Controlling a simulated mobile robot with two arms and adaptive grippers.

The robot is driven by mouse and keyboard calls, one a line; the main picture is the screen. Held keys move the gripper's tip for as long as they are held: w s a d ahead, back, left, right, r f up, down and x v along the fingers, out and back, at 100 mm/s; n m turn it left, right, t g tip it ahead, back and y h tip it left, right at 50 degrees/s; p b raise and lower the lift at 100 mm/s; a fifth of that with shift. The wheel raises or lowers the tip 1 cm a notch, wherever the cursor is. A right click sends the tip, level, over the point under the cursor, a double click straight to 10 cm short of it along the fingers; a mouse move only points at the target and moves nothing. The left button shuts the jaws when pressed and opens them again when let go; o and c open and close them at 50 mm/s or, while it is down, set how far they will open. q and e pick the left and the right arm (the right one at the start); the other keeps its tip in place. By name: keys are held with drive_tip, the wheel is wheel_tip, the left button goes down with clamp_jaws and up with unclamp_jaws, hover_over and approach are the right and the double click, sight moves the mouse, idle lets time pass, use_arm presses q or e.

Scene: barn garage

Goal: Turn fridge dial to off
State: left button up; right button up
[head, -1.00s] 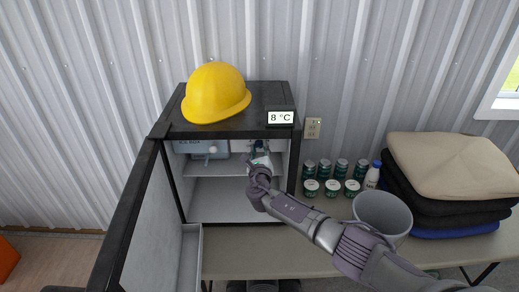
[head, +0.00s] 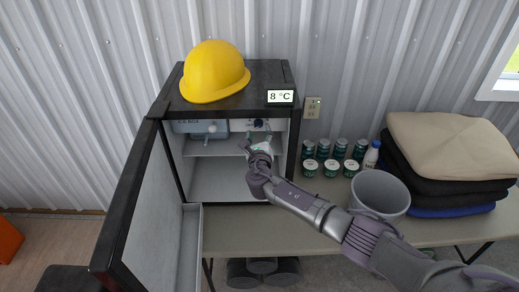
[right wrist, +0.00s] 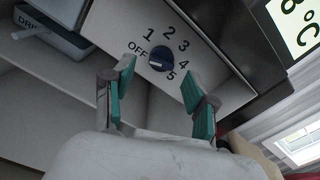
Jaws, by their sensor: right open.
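The small black fridge (head: 275,75) stands on the table with its door (head: 150,205) swung open to the left. Its dark blue dial (head: 258,123) is on a white panel at the upper right inside. In the right wrist view the dial (right wrist: 158,59) shows close, with OFF and the numbers 1 to 5 around it; I cannot tell its exact setting. The display (head: 280,96) reads 8 °C. My right gripper (head: 257,137) is open and empty just below and in front of the dial. In the right wrist view its fingers (right wrist: 158,85) are apart on either side below the dial, not touching it.
A yellow hard hat (head: 214,72) rests on top. Right of the fridge are several cans (head: 330,168), a white bottle (head: 371,155), a grey bucket (head: 380,192) and folded cloths (head: 450,150).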

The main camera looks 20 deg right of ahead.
drive_tip(key=v, duration=0.9)
